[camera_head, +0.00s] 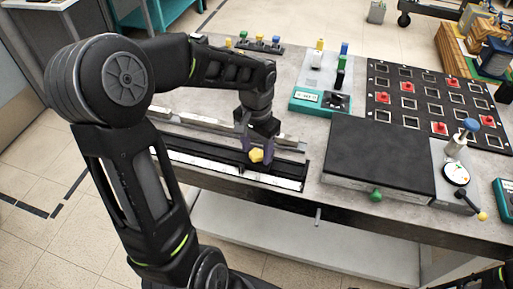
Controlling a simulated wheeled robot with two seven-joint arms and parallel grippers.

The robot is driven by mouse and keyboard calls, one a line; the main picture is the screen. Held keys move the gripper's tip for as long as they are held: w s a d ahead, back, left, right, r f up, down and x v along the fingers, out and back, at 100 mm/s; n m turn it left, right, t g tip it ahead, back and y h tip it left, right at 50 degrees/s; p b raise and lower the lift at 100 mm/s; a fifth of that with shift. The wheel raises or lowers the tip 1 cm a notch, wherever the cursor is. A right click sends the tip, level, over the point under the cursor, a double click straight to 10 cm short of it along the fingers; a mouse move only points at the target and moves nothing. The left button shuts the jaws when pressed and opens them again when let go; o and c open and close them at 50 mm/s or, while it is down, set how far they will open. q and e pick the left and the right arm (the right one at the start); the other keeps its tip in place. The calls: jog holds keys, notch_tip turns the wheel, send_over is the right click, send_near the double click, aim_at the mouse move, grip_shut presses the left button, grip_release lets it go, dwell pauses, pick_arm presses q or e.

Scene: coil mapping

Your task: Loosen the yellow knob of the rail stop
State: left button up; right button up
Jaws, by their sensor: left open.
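The yellow knob (256,155) of the rail stop sits at the front of the long dark rail (215,165), near the table's front edge. My left gripper (257,150) points down over the rail with its purple fingers open, one on each side of the knob. I cannot tell whether the fingers touch it. The rail stop's body is mostly hidden behind the knob and fingers. My right gripper does not show; only a dark arm part is at the bottom right corner.
A dark flat box (380,153) with a green knob stands right of the rail. Behind it is a black grid panel (436,100) with red pieces. A teal-based unit (320,98) and a row of small coloured knobs (260,42) are at the back. A dial gauge (457,173) stands at the right.

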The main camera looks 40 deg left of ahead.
pick_arm(q)
jog(key=shift+c, duration=0.4)
grip_shut()
jog(key=shift+n+b, duration=0.35)
jog(key=shift+n, duration=0.15)
jog(key=shift+f+n+b, duration=0.1)
jog(key=shift+n+b, duration=0.4)
jog(key=shift+n, duration=0.4)
jog(key=shift+n+b, duration=0.6)
jog(key=shift+n, duration=1.2)
jog(key=shift+o, duration=0.4)
grip_release()
